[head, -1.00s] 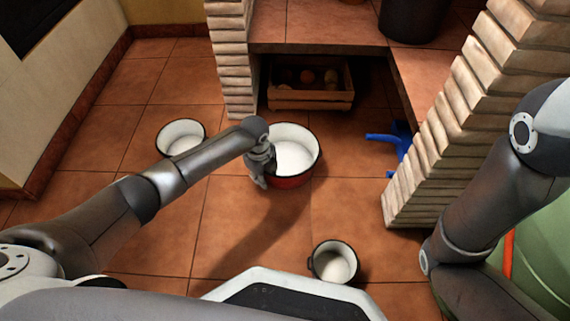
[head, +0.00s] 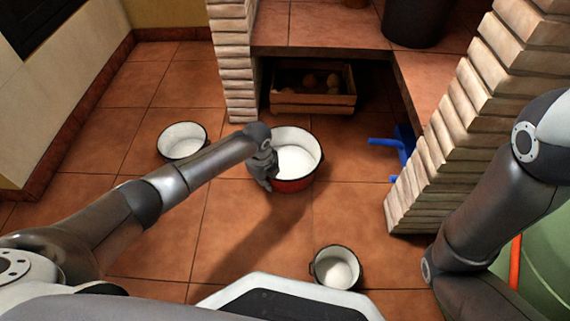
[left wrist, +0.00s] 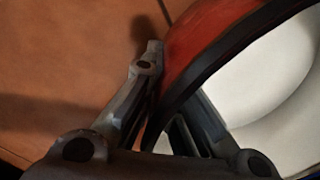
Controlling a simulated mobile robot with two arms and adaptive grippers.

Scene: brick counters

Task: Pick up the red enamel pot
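The red enamel pot (head: 304,172) stands on the tiled floor in front of the counter opening, with a white inside and a dark rim. My left gripper (head: 266,175) is at its left side, partly hiding that wall. In the left wrist view, the fingers (left wrist: 172,82) straddle the rim of the red pot (left wrist: 205,30), one outside and one inside. They are close together and look shut on the wall. The pot appears upright on the floor. My right arm shows at the right, but its gripper is out of view.
A white pot with a dark rim (head: 182,141) stands left of the red one. A smaller white pot (head: 335,267) stands near my base. A wooden crate (head: 312,101) sits under the counter (head: 320,32). A blue object (head: 404,142) is beside the brick pillar (head: 455,135).

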